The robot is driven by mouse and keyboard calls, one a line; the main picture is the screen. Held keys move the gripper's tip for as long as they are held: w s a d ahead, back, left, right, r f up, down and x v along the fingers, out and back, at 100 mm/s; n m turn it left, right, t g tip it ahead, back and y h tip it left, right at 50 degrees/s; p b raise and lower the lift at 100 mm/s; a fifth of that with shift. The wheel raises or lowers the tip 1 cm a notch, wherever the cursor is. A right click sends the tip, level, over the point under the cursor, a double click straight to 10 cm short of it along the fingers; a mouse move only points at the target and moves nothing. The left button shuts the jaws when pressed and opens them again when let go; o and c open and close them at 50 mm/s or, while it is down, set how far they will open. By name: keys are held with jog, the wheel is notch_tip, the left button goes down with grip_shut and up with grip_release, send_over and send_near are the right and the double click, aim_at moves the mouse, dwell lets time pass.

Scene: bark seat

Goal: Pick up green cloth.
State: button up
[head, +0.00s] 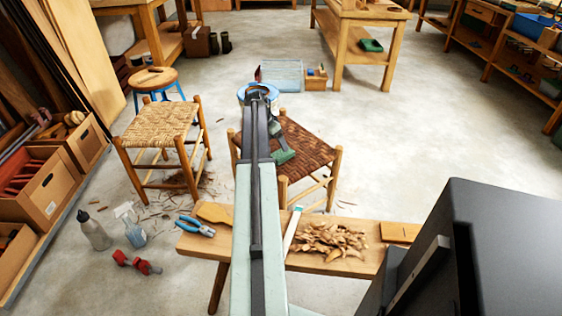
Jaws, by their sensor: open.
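A green cloth (283,156) lies small and crumpled on the dark brown woven stool seat (308,143), just right of my arm, which may hide part of it. My gripper (259,91) is at the far end of my arm, beyond the cloth in the picture and apart from it. The gripper is small and dark here, open, and nothing shows in it. A second, darker green folded thing (371,45) is on the lower part of the bench at the back; its material is too small to tell.
A low wooden bench (345,264) with bark shavings (328,240) and blue-handled pliers (196,226) stands in front. A pale woven stool (160,127) is at left.

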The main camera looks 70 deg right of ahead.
aim_at(282, 153)
jog(key=b+x, duration=0.4)
jog(key=x, duration=0.1)
jog(key=b+x, duration=0.2)
jog(key=shift+s+a+f+b, duration=0.15)
jog(key=shift+a+f+b, duration=0.15)
jog(key=shift+f, duration=0.1)
jog(key=shift+r, duration=0.2)
jog(key=c, duration=1.5)
jog(key=shift+o, duration=0.2)
jog(key=shift+r+p, duration=0.15)
jog(key=shift+p, duration=0.2)
jog(key=shift+r+p, duration=0.7)
notch_tip(282, 153, up, 2)
jog(key=shift+r+p, duration=0.1)
jog(key=shift+p, duration=1)
jog(key=s+a+r+p, duration=0.1)
jog(key=a, duration=1.5)
